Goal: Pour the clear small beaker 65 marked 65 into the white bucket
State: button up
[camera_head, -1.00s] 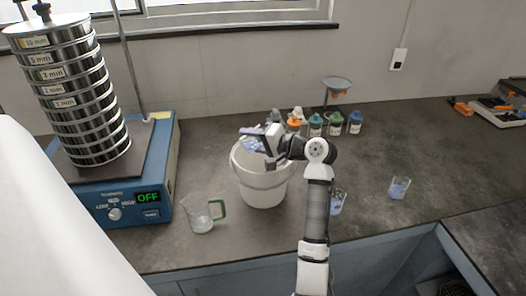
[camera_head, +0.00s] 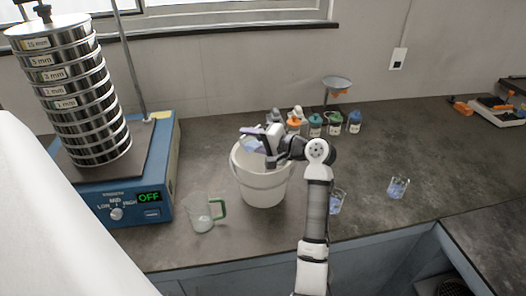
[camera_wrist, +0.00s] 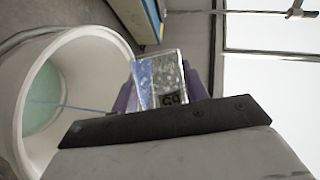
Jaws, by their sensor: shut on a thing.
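The white bucket (camera_head: 262,190) stands on the bench in the middle of the head view. My gripper (camera_head: 264,140) is above its mouth, shut on the clear small beaker (camera_wrist: 158,78). In the wrist view the beaker is tipped over, with a dark number that is hard to read at this angle. My gripper's purple fingers (camera_wrist: 160,92) are on either side of it. A thin bluish stream runs from near the beaker into the bucket (camera_wrist: 110,48). Pale green liquid (camera_wrist: 42,105) lies in the bucket. How much is left in the beaker is unclear.
A green-handled beaker (camera_head: 203,213) stands left of the bucket, near the sieve shaker (camera_head: 125,190). Several capped bottles (camera_head: 315,125) stand behind it. Small beakers with blue contents (camera_head: 397,187) (camera_head: 336,202) stand at right.

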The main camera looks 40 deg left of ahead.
jog(key=shift+s+r+m+p, duration=0.1)
jog(key=shift+r+m+p, duration=0.15)
jog(key=shift+p, duration=0.35)
dwell(0.5)
jog(key=shift+w+r+m+g+y, duration=0.25)
jog(key=shift+m+g+y, duration=0.15)
jog(key=shift+m, duration=0.25)
dwell(1.4)
